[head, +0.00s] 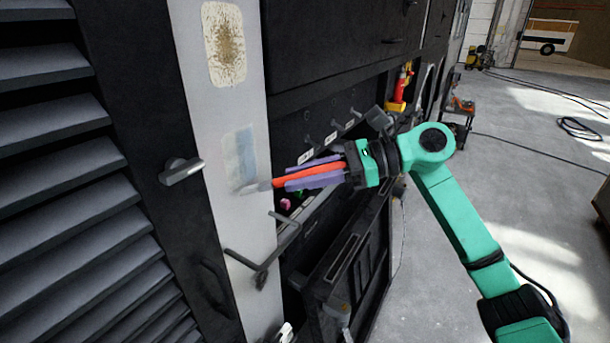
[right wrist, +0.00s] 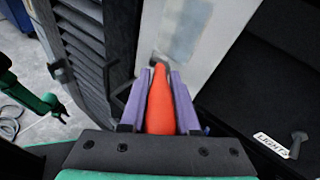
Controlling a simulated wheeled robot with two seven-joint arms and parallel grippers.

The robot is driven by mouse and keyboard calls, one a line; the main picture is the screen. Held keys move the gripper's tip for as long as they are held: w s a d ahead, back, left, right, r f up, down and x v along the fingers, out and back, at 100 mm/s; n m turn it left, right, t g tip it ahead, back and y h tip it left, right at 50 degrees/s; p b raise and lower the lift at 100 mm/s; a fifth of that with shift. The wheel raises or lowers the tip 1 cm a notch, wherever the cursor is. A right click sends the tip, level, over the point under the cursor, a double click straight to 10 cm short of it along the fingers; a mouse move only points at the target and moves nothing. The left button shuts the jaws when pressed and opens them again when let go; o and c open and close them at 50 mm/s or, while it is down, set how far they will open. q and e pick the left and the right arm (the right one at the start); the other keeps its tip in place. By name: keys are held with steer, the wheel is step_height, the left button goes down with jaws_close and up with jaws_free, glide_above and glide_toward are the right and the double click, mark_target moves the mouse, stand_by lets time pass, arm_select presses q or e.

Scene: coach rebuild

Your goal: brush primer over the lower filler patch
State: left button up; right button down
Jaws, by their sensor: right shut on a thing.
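The lower filler patch (head: 241,156) is a pale grey-blue rectangle on the white panel strip (head: 209,137), below a tan, speckled upper patch (head: 224,44). My right gripper (head: 316,175) has purple fingers and is shut on the red-orange handle of a brush (head: 290,179). The brush's grey head points left and lies at the lower edge of the lower patch. Whether the bristles touch the panel I cannot tell. In the right wrist view the handle (right wrist: 160,105) sits between the purple fingers, with the patch (right wrist: 187,30) just beyond.
A dark louvred panel (head: 70,150) and a black handle latch (head: 181,171) are left of the strip. A bent grey bar handle (head: 265,262) sticks out below the brush. An open compartment with a lowered black door (head: 345,262) is to the right.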

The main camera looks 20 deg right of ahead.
steer(key=shift+s+r+p, duration=0.1)
steer(key=shift+r+p, duration=1.05)
steer(key=shift+r, duration=0.85)
step_height(320, 180, up, 7)
steer(key=p, duration=0.4)
steer(key=shift+p, duration=0.3)
step_height(320, 180, down, 11)
steer(key=b, duration=1.1)
steer(key=shift+f, duration=0.15)
